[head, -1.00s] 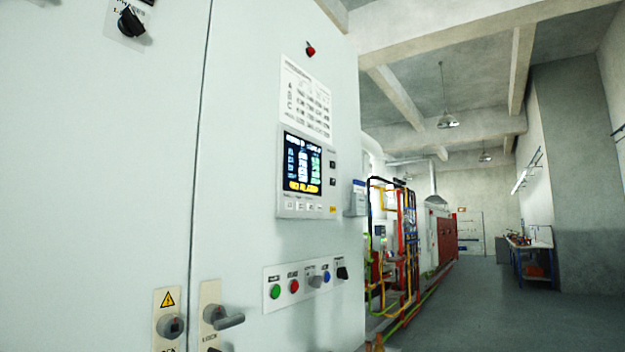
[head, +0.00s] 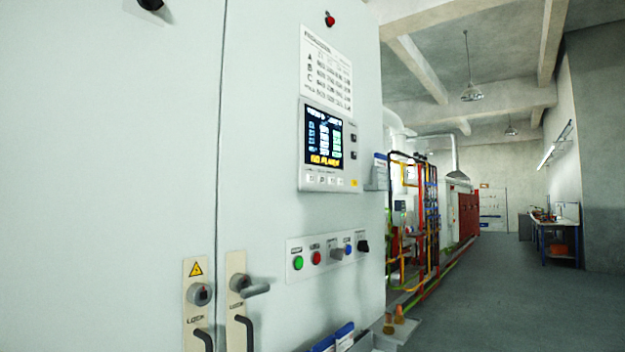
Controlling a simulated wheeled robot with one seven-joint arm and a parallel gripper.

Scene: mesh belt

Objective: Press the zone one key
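A grey control cabinet (head: 275,215) fills the left half of the head view. On its door is a control panel with a lit screen (head: 323,138) showing rows of text and a yellow line at the bottom. A row of small keys (head: 322,180) runs below the screen, and two dark keys (head: 353,147) sit at its right. Their labels are too small to read, so I cannot tell which is the zone one key. My gripper is not in view.
Below the screen is a strip with a green button (head: 298,263), a red button (head: 316,258) and several other controls. Door handles (head: 240,284) stick out lower left. Coloured pipes (head: 430,220) stand beyond the cabinet. The floor (head: 500,300) at right is clear.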

